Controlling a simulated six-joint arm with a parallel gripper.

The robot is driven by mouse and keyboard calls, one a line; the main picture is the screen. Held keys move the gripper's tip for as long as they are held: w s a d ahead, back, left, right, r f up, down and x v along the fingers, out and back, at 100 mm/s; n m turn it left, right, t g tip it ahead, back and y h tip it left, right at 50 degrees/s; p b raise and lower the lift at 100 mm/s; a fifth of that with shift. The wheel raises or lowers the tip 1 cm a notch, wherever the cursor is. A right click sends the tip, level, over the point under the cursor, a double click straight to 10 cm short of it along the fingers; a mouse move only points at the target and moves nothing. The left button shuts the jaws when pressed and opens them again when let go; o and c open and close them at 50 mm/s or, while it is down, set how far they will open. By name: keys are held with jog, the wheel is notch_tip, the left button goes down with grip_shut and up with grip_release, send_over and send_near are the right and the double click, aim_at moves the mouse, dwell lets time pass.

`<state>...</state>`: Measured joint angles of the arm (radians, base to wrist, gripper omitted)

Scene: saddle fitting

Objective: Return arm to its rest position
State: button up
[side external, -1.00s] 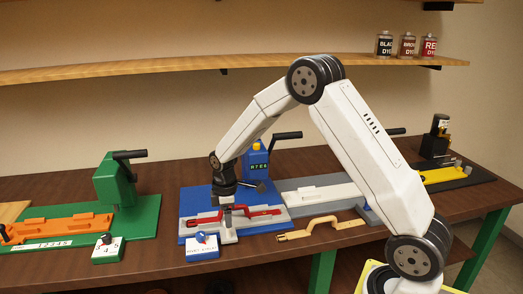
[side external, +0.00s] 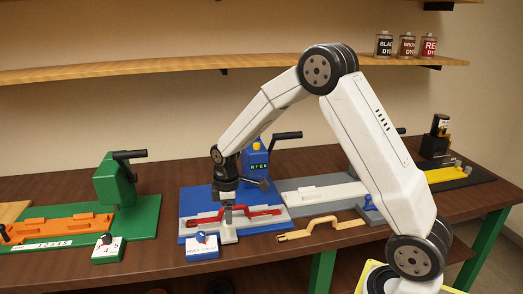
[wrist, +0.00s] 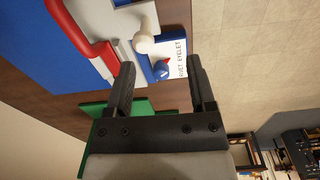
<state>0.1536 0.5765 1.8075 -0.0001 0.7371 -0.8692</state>
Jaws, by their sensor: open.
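My gripper (side external: 227,203) hangs over the front of the blue station (side external: 190,203), near a small white post (side external: 228,234). In the wrist view my gripper (wrist: 162,66) shows its two black fingers wide apart, with nothing between them. A red bar (side external: 264,211) lies in the grey fixture of the blue station, and it also shows in the wrist view (wrist: 85,38). The white post (wrist: 143,42) shows there beyond the fingertips. The exact gap between the fingertips and the post is hard to tell.
A small dial box (side external: 202,246) stands in front of the blue station. A green station (side external: 145,215) with an orange bar is at left. A tan strap-like part (side external: 320,228) lies on the table at right. A wooden shelf (side external: 180,68) runs along the wall behind my arm.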

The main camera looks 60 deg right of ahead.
jog(key=s+a+r+m+t, duration=0.1)
jog(key=s+a+m, duration=0.2)
jog(key=s, duration=0.5)
jog(key=s+a+r+m+t, duration=0.1)
jog(key=s+a+m, duration=0.3)
jog(key=s, duration=0.5)
jog(key=shift+r+m, duration=0.5)
jog(key=shift+m, duration=0.1)
